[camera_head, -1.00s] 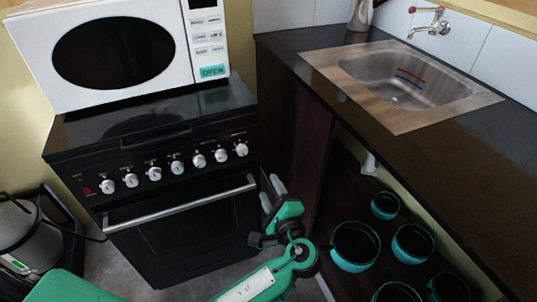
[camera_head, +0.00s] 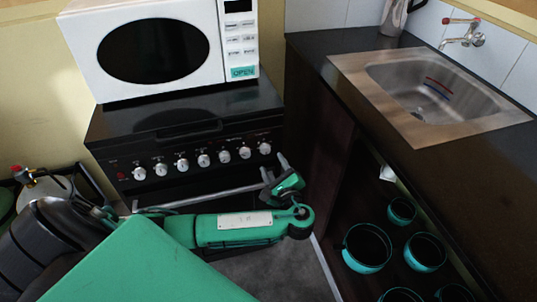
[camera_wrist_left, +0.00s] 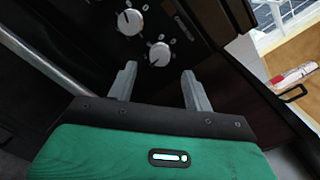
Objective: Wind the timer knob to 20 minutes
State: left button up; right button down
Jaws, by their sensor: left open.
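A row of several white knobs (camera_head: 203,160) runs along the black stove's front panel. Which one is the timer knob I cannot tell, as the markings are too small to read. My left gripper (camera_head: 275,167) is open and empty, just below and in front of the rightmost knob (camera_head: 265,148). In the left wrist view, the two fingers (camera_wrist_left: 159,70) point at that end of the panel. The end knob (camera_wrist_left: 160,53) appears between the fingertips, with no contact visible. A second knob (camera_wrist_left: 130,22) is above left. My right gripper is not in view.
The oven's handle bar (camera_head: 190,200) runs below the knobs, partly behind my left arm. A white microwave (camera_head: 155,50) sits on the stove. A dark counter (camera_head: 330,100) with a sink stands right; several teal pots (camera_head: 367,247) are beneath it.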

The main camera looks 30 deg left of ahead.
aim_at(266, 151)
pick_arm(q)
jog(key=x, duration=0.5)
jog(key=shift+w+a, duration=0.2)
jog(key=shift+a, duration=0.05)
jog(key=c, duration=1)
jog(key=shift+o, duration=0.2)
jog(key=shift+f, duration=0.1)
jog(key=o, duration=1)
jog(key=shift+c, duration=0.2)
jog(key=v, duration=1.4)
